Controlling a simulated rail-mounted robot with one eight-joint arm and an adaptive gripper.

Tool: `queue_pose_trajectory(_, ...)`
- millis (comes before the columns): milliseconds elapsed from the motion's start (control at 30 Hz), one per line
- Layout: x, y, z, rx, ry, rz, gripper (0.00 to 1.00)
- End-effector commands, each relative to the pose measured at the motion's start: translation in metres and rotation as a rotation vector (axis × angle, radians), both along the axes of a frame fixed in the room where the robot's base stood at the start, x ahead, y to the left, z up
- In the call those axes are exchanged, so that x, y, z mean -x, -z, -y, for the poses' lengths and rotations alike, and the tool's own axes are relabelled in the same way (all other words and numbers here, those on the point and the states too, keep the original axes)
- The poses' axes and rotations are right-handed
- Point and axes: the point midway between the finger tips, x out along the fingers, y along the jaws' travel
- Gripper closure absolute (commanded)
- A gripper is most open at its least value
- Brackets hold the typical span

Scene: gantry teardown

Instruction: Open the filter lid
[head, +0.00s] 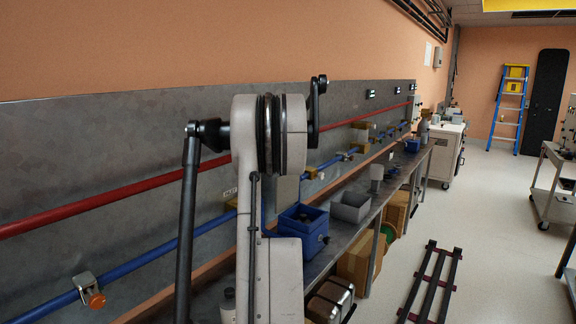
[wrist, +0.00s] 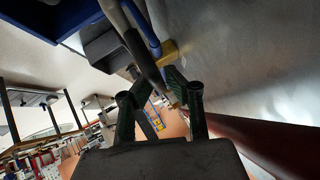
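I cannot make out a filter lid for certain in either view. In the head view a small pale label (head: 230,193) on the wall panel is too small to read. Part of a grey box-like shape (head: 287,190) shows just right of my arm, which hides much of that area. My gripper is hidden in the head view. In the wrist view my gripper (wrist: 160,90) has its two dark fingers apart, with a gap between them. A dark bar with a lighter upper part (wrist: 142,55) reaches toward the gap; I see no clear contact with it.
A red pipe (head: 95,203) and a blue pipe (head: 150,255) run along the grey wall panel (head: 60,150). An orange-knobbed valve (head: 95,298) sits on the blue pipe. A blue bin (head: 304,230) and a grey bin (head: 350,207) stand on the bench. The floor right is partly clear beside a dark rack (head: 432,285).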

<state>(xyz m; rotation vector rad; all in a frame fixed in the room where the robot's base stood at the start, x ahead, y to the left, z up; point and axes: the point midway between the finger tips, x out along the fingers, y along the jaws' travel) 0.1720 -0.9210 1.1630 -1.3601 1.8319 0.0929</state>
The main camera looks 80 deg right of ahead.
Motion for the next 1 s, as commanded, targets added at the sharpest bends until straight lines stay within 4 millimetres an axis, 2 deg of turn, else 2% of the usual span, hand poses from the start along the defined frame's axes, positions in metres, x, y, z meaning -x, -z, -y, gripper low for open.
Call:
queue_pose_trajectory(33,0.002,-0.003,0.0,0.003,0.001,-0.001,0.84)
queue_pose_trajectory(133,0.001,-0.002,0.0,0.001,0.0,0.0,0.71)
queue_pose_trajectory(400,0.0,0.0,-0.001,-0.002,0.001,0.001,0.7)
queue_pose_trajectory(567,-0.001,-0.006,-0.008,-0.002,0.001,0.001,0.7)
queue_pose_trajectory(1000,-0.006,-0.054,-0.064,-0.002,0.0,0.0,0.7)
